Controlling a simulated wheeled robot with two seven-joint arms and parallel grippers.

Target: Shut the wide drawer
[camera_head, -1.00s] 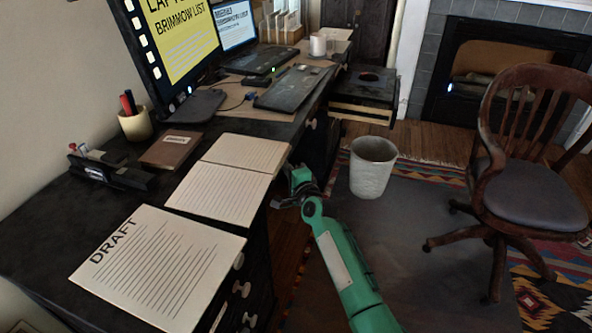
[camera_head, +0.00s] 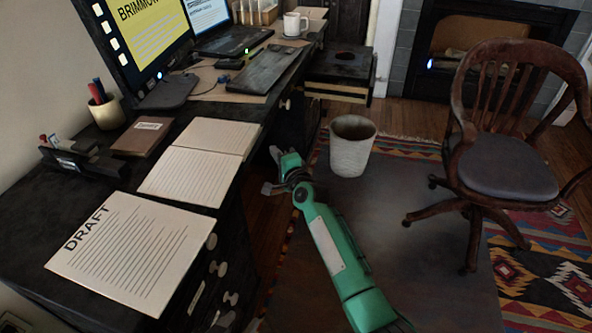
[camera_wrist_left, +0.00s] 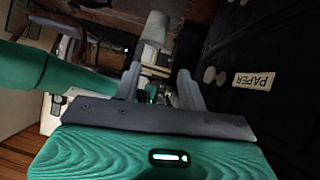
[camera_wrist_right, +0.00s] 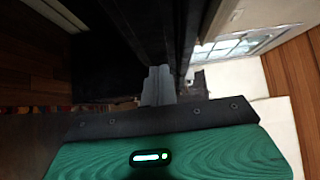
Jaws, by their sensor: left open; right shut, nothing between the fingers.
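The desk's near drawer stack shows round knobs (camera_head: 212,241) in the head view. The left wrist view shows two knobs (camera_wrist_left: 209,75) beside a PAPER label (camera_wrist_left: 254,81) on dark fronts. A dark, box-like drawer unit (camera_head: 340,66) with a pale lower edge juts out at the desk's far end; I cannot tell whether it is the wide drawer. My right gripper (camera_head: 270,188) is beside the desk's front edge. In the right wrist view its fingers (camera_wrist_right: 158,82) are shut and empty, close to a dark panel. My left gripper (camera_wrist_left: 158,88) is open and empty, out of the head view.
A white waste basket (camera_head: 352,148) stands on the rug just beyond my right gripper. A wooden swivel chair (camera_head: 510,160) stands at the right. Papers (camera_head: 135,250), a keyboard (camera_head: 262,70) and a mug (camera_head: 295,24) lie on the desk. Dark rug between is clear.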

